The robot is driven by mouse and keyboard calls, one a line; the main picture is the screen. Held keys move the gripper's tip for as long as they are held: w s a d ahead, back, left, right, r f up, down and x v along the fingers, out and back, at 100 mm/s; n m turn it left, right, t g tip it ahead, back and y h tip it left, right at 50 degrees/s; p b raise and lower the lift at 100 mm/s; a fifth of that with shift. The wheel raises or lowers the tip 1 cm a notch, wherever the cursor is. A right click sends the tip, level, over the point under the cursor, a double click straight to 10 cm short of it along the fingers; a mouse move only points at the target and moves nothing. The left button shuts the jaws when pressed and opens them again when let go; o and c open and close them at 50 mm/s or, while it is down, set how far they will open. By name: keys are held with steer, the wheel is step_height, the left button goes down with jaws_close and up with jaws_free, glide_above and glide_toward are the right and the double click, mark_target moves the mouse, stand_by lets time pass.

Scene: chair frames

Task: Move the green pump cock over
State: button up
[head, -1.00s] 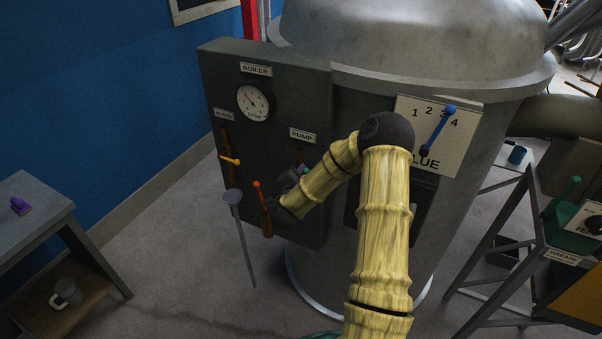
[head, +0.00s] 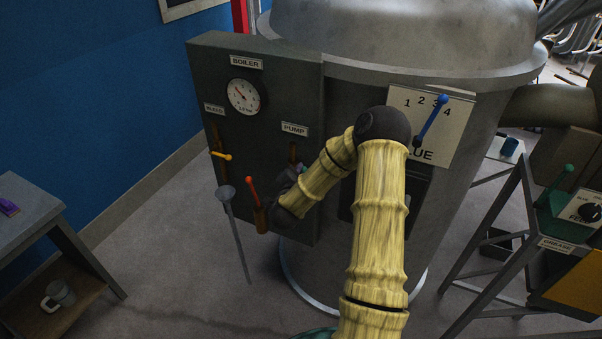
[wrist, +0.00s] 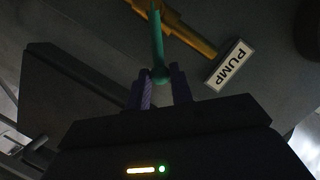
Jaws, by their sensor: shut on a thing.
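The green pump cock (wrist: 157,42) shows in the wrist view as a green lever on a brass pipe (wrist: 190,32), beside the PUMP label (wrist: 230,64). My gripper (wrist: 162,86) is shut on the lever's free end, with one purple finger on each side. In the head view my gripper (head: 287,178) is at the dark boiler panel (head: 222,70), below the PUMP label (head: 294,129). There my wrist and forearm hide the green lever and most of the fingers.
A red-handled cock (head: 252,188) stands just left of my wrist. A yellow-handled cock (head: 221,156) is farther left under another label. A grey funnel-topped rod (head: 236,232) stands before the panel. A blue lever (head: 432,120) is on the numbered plate at right.

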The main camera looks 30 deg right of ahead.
steer(key=shift+f, duration=0.1)
steer(key=shift+s+d+f+b, duration=0.2)
steer(key=shift+s+f+b, duration=0.05)
steer(key=shift+f+b, duration=0.25)
steer(key=shift+s+d+f+b, duration=0.15)
steer(key=shift+s+f+b, duration=0.05)
steer(key=shift+f+b, duration=0.25)
steer(key=shift+o, duration=0.2)
steer(key=shift+s+d+f+b, duration=0.1)
steer(key=shift+s+f+b, duration=0.1)
steer(key=shift+f+b, duration=0.85)
steer(key=o, duration=0.8)
steer(key=shift+w, duration=0.1)
steer(key=shift+o, duration=0.2)
